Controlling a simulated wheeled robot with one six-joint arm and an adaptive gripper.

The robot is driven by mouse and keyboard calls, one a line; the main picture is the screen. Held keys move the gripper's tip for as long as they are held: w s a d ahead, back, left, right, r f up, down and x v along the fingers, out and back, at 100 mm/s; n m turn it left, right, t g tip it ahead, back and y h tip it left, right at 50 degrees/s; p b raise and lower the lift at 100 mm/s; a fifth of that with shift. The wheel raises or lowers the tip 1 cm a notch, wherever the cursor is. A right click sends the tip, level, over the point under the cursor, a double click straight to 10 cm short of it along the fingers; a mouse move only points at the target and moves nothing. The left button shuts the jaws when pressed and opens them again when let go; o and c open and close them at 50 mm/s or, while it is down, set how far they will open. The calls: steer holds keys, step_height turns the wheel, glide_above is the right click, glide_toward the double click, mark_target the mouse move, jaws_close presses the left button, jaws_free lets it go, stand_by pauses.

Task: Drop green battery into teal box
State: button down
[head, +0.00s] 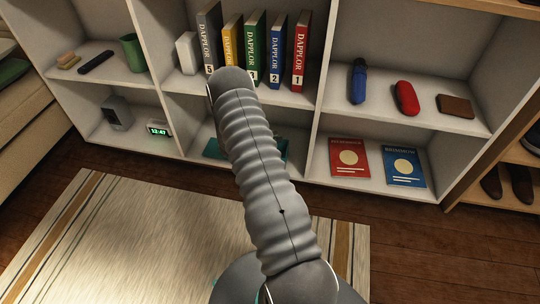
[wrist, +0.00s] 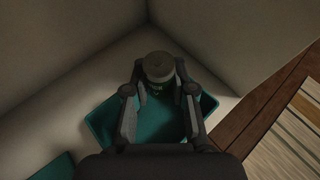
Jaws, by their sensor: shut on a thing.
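My gripper (wrist: 159,80) is shut on the green battery (wrist: 158,66) in the wrist view. The battery's grey round end faces the camera, and a little dark green shows below it between the fingers. The teal box (wrist: 103,122) lies below and around the gripper in this view, partly covered by the fingers and palm. I cannot tell whether the battery is above the box's rim or inside it. In the head view my arm hides the gripper and battery, and parts of the teal box (head: 212,149) show beside the arm in the lower middle shelf compartment.
Another teal piece (wrist: 55,168) shows at the wrist view's lower left. Shelf walls enclose the compartment. Books (head: 252,50) stand on the shelf above. A striped rug (head: 130,240) lies in front.

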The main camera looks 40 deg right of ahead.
steer(key=c, duration=0.9)
jaws_free()
steer(key=v, duration=1.2)
steer(key=s+a+r+m+g+y, duration=0.1)
steer(key=s+a+m+g+y, duration=0.1)
steer(key=s+m, duration=0.3)
steer(key=s+a+m+g+y, duration=0.2)
steer(key=s+a+g, duration=0.1)
steer(key=s, duration=0.3)
steer(key=s+a+r+m+t+y+p, duration=0.1)
steer(key=s+a+r+m+t+y, duration=0.2)
steer(key=r, duration=0.9)
steer(key=s+a+r+m+t+y, duration=0.3)
steer(key=s+a+r, duration=0.6)
steer(key=r, duration=0.4)
steer(key=s+a+r+m+t+y+p, duration=0.1)
steer(key=s+a+r+m+t+y, duration=0.2)
steer(key=a+r, duration=0.5)
steer(key=shift+s+a+r+m+t+p, duration=0.1)
steer(key=shift+s+r+m+t, duration=0.1)
steer(key=shift+s+r+m, duration=0.4)
steer(key=shift+s+r+m+t+p, duration=0.1)
steer(key=shift+s+r+m+t, duration=0.1)
steer(key=shift+s+r, duration=0.65)
steer(key=shift+s+a+r+m+t+p, duration=0.15)
steer(key=shift+s+r+m, duration=0.3)
steer(key=shift+r, duration=0.6)
